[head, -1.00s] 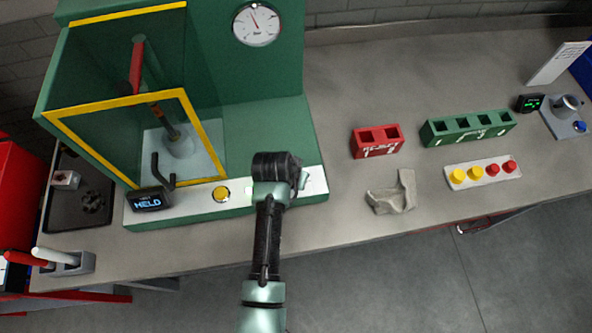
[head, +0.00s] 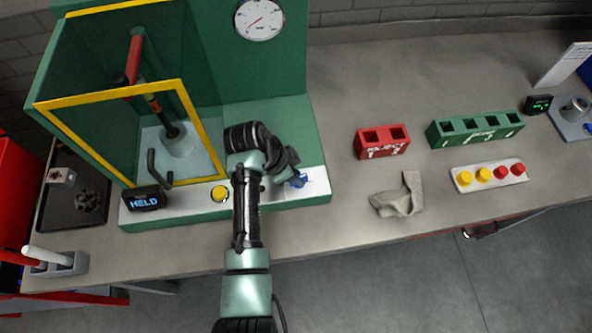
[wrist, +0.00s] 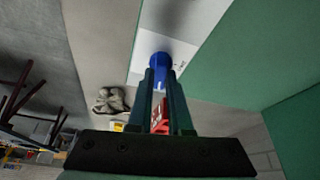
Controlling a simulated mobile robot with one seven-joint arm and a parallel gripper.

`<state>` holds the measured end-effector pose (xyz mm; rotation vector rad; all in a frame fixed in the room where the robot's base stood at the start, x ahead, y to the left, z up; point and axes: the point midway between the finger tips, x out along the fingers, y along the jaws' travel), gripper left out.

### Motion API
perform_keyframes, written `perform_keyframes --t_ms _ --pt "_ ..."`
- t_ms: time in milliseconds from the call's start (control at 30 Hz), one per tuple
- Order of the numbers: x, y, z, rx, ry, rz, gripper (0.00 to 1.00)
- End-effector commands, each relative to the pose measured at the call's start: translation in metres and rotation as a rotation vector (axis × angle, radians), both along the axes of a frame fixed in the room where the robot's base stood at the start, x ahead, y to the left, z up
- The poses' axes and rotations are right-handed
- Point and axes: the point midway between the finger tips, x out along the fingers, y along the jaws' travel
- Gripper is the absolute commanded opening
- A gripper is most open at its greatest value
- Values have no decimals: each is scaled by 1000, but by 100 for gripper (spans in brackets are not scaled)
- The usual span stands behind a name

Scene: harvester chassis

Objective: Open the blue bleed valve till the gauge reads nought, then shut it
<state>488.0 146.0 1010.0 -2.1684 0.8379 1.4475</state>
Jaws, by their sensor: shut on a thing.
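The blue bleed valve (head: 299,181) sits on the white strip at the front right of the green rig. Its blue knob (wrist: 159,60) shows between my fingertips in the wrist view. My gripper (head: 289,178) is shut on it, coming from the left in the head view; my wrist hides part of the strip. The round white gauge (head: 259,19) is on the green back panel. Its red needle points to the lower left; the numbers are too small to read.
A display (head: 146,198) reads HELD, beside a yellow button (head: 220,193). A yellow-framed guard (head: 110,95) stands at left. To the right are a red bin (head: 382,142), a green bin (head: 475,128), a grey cloth (head: 399,198) and a button strip (head: 490,174).

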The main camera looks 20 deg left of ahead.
Motion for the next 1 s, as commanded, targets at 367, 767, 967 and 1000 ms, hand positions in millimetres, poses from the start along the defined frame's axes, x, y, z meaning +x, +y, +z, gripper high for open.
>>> perform_keyframes --t_ms 367,767,967,1000 --pt "1 0 0 1 -1 -36 0" --pt "0 0 0 1 0 -35 48" --pt "0 0 0 1 1 -35 48" --pt "0 0 0 1 1 -35 48"
